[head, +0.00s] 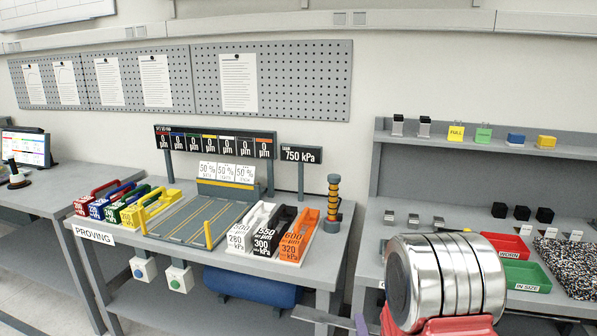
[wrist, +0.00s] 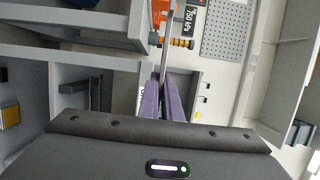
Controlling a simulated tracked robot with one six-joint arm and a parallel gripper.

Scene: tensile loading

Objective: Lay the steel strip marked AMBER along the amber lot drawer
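My gripper (wrist: 165,82) shows in the wrist view as two purple fingers closed around a thin grey steel strip (wrist: 166,50), seen nearly edge-on. The strip reaches away from the fingertips toward the bench. In the head view the strip (head: 318,317) shows low in front of the proving bench, left of my arm; the gripper is mostly hidden there. No AMBER mark is readable on it. On the bench are a yellow drawer-like box (head: 131,218) with a handle and an orange one (head: 296,246) marked 320 kPa. I cannot tell which is the amber lot drawer.
Red (head: 84,206), blue and green boxes stand left of the yellow one. White (head: 240,238) and black (head: 268,241) trays stand beside the orange one. A ringed post (head: 333,205) rises at the bench's right. The right bench holds bins, including a green one (head: 526,274).

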